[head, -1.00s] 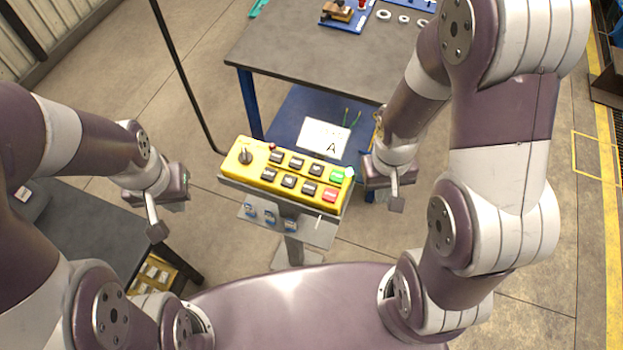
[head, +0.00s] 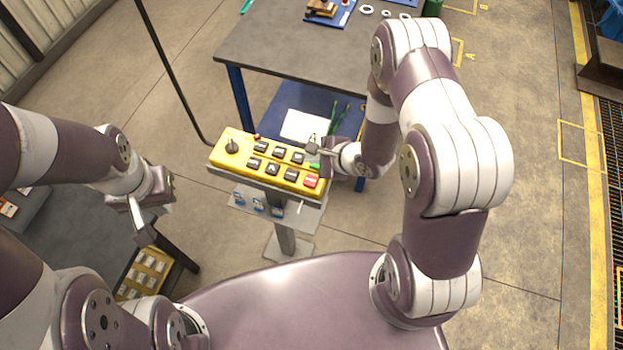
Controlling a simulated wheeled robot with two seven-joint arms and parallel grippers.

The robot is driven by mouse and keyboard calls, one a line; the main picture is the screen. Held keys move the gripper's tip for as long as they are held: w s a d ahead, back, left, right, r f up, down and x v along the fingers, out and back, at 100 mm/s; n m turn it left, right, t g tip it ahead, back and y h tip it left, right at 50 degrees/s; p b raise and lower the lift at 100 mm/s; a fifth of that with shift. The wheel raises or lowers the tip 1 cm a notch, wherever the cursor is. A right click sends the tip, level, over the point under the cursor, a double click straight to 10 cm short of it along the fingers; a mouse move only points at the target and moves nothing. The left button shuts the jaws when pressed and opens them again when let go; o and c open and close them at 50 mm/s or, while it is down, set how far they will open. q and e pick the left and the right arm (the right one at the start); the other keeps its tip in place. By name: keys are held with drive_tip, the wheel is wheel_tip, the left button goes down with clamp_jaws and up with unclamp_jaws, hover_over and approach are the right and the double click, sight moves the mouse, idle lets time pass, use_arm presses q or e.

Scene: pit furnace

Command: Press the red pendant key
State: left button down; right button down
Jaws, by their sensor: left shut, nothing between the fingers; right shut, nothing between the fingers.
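The yellow pendant box (head: 221,157) stands on a grey post in the middle, with a dark selector knob (head: 232,146) at its left end and two rows of keys. The red key (head: 311,182) is at the near right corner and shows uncovered. My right gripper (head: 311,149) is shut and empty, over the right end of the box, behind the red key. I cannot tell whether it touches the box. My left gripper (head: 146,237) is shut and empty, left of the box and apart from it.
A dark workbench (head: 300,65) with blue legs stands behind the box, with a white sheet (head: 303,126) on its lower shelf. A black pole (head: 172,70) rises behind the box. A low dark table (head: 60,240) and a yellow tray (head: 146,272) lie at lower left.

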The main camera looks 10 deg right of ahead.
drive_tip(key=f+b, duration=0.1)
drive_tip(key=b, duration=0.7)
hover_over(313, 183)
wheel_tip(313, 183, down, 7)
drive_tip(key=shift+f+b, duration=0.4)
drive_tip(key=shift+f, duration=0.05)
idle(1.4)
drive_tip(key=shift+f, duration=0.4)
